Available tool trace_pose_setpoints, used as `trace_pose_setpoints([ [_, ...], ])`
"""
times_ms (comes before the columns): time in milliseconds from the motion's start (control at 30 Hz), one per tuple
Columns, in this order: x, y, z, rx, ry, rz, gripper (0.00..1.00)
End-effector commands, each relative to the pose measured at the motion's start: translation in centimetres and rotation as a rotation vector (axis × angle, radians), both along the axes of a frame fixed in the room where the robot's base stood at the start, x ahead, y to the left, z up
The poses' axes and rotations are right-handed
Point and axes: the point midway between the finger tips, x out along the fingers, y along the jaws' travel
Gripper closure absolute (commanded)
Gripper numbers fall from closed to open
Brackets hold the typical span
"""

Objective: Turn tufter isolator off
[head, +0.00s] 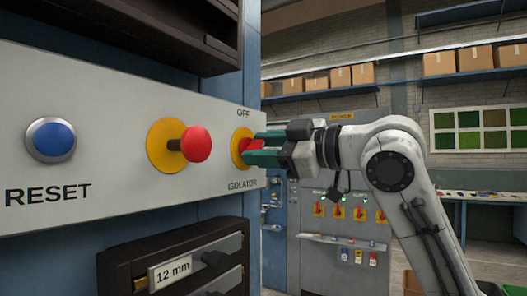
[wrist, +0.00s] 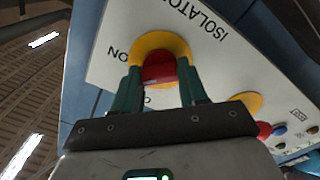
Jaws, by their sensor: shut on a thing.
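The isolator is a red handle (head: 252,148) on a round yellow plate (head: 237,146), on the pale panel, with OFF printed above and ISOLATOR below. My gripper (head: 258,149) reaches it from the right, its green fingers shut on the red handle. The wrist view, turned over, shows the red handle (wrist: 158,68) between the two fingers (wrist: 159,73), with the yellow plate (wrist: 150,41) behind. There ON is printed to the left of the plate, and the OFF lettering is mostly hidden by the fingers. I cannot tell for sure which mark the handle points to.
A red mushroom button (head: 196,144) on a yellow plate and a blue RESET button (head: 52,140) sit to the left on the panel. Drawers (head: 185,265) jut out below. A grey cabinet (head: 340,215) with several red-and-yellow switches stands behind my arm.

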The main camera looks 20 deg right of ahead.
Motion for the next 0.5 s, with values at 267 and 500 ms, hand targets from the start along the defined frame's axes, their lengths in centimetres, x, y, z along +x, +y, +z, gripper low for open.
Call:
trace_pose_setpoints([
  [267,0.0,0.0,-0.12,-0.213,-0.153,0.0,0.88],
  [500,0.03,-0.02,-0.17,-0.394,-0.283,0.0,0.88],
])
